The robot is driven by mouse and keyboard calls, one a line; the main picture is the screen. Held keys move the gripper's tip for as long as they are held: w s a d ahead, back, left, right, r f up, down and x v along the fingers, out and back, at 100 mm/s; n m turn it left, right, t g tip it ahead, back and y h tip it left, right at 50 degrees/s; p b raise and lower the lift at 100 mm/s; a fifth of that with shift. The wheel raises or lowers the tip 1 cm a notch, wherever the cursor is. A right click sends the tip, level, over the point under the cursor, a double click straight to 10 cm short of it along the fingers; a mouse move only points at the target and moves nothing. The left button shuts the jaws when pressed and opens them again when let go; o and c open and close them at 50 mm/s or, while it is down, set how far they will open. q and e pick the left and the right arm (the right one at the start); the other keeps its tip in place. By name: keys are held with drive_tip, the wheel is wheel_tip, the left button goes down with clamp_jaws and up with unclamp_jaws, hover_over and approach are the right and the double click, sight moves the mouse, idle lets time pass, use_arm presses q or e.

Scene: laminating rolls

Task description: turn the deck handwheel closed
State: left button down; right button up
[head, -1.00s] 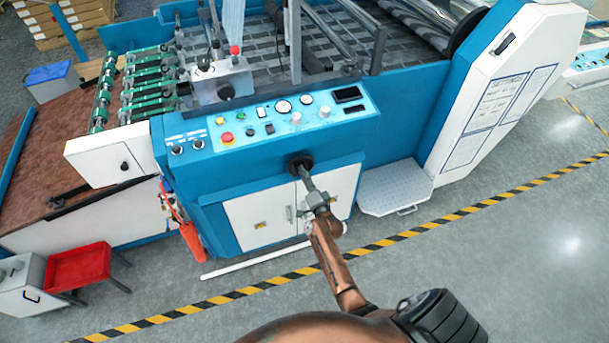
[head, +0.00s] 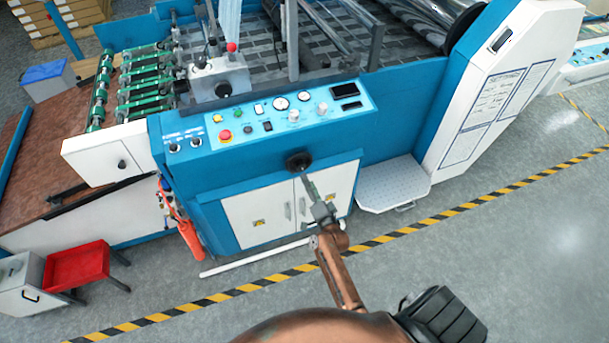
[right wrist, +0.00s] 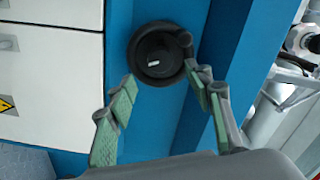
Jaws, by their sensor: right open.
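A black round handwheel (head: 299,161) sits on the blue front of the machine, just below the control panel. In the right wrist view the handwheel (right wrist: 153,58) faces me, with a small white mark at its middle and a knob at its upper right rim. My right gripper (head: 307,179) is in front of the wheel and a little below it. In the right wrist view its green-padded fingers (right wrist: 160,76) are spread, with the tips near the wheel's lower left and right edges and nothing held between them. My left gripper is not in view.
The control panel (head: 265,115) with buttons and dials lies above the wheel. White cabinet doors (head: 257,218) are below it. A chequered step plate (head: 393,184) juts out on the right. The floor in front is clear.

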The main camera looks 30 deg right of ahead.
drive_tip(key=v, duration=0.5)
drive_tip(key=shift+s, duration=0.25)
drive_tip(key=s+a+f+n+g+y+p, duration=0.1)
drive_tip(key=s+a+f+n+g, duration=0.2)
drive_tip(key=s+f, duration=0.6)
drive_tip(key=s+a+f+n+g+y, duration=0.2)
drive_tip(key=s+a+f+n+g, duration=0.15)
drive_tip(key=f, duration=1.05)
drive_tip(key=s+a+f+n+g+y+p, duration=0.1)
drive_tip(key=s+a+f+n+g, duration=0.15)
drive_tip(key=s+f, duration=0.65)
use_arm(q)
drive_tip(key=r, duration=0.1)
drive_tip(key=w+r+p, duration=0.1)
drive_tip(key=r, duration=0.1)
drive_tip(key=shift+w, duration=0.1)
use_arm(e)
drive_tip(key=s+f+n+g, duration=0.2)
drive_tip(key=s+f, duration=0.3)
drive_tip(key=s, duration=0.7)
drive_tip(key=s+d+f+n+g, duration=0.1)
drive_tip(key=s+f+n+g, duration=0.2)
drive_tip(key=s, duration=1)
drive_tip(key=s+f+n+g, duration=0.3)
drive_tip(key=s+f, duration=0.5)
drive_tip(key=s, duration=0.4)
drive_tip(key=shift+s+d, duration=0.2)
drive_tip(key=shift+d, duration=0.2)
